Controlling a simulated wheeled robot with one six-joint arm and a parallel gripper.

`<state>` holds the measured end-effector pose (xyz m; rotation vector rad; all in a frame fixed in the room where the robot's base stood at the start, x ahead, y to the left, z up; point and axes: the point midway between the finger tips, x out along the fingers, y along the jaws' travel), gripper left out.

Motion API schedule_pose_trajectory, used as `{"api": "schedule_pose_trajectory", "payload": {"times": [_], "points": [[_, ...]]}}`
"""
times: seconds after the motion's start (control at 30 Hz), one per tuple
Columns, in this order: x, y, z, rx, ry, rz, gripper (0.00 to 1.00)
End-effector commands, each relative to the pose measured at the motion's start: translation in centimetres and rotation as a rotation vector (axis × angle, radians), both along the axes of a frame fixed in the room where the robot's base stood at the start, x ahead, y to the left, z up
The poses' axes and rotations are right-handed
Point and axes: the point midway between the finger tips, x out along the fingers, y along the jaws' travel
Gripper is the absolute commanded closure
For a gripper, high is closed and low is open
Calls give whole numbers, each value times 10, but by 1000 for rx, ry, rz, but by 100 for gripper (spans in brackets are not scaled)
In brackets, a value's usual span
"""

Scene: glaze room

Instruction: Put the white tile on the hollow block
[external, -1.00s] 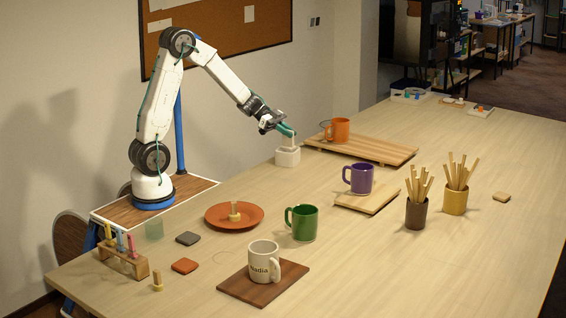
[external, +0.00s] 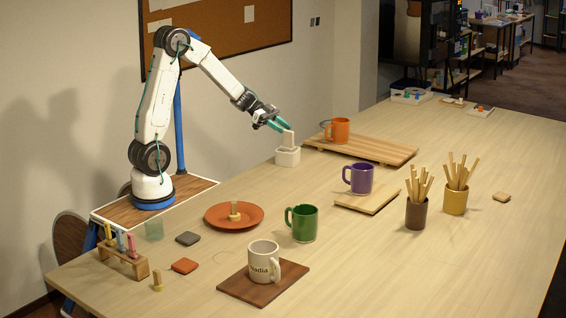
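The white tile (external: 288,139) stands upright at the white hollow block (external: 287,157), near the table's back edge. Its lower end meets the block's top; I cannot tell whether it rests on the rim or sits down in the hollow. My gripper (external: 282,127) has teal fingers, which are parted. It is just above and to the left of the tile and appears clear of it.
A wooden board (external: 375,150) with an orange mug (external: 338,130) lies just right of the block. A terracotta plate (external: 250,222), a green mug (external: 303,224) and a purple mug (external: 360,178) stand nearer the front. The table around the block's front is clear.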

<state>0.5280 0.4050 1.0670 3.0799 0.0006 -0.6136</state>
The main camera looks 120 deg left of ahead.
Motion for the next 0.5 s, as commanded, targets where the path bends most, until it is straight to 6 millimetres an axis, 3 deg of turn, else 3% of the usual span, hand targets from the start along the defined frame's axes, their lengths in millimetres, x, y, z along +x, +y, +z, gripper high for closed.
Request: {"api": "schedule_pose_trajectory", "payload": {"times": [0.2, 0.33, 0.43, 0.5], "points": [[-30, 0, 12, 1, -1, 2, 64], [-27, -12, 17, -19, 12, -26, 64], [-5, -49, 24, -76, 58, -100, 64], [14, -90, 30, -136, 119, -174, 64]]}}
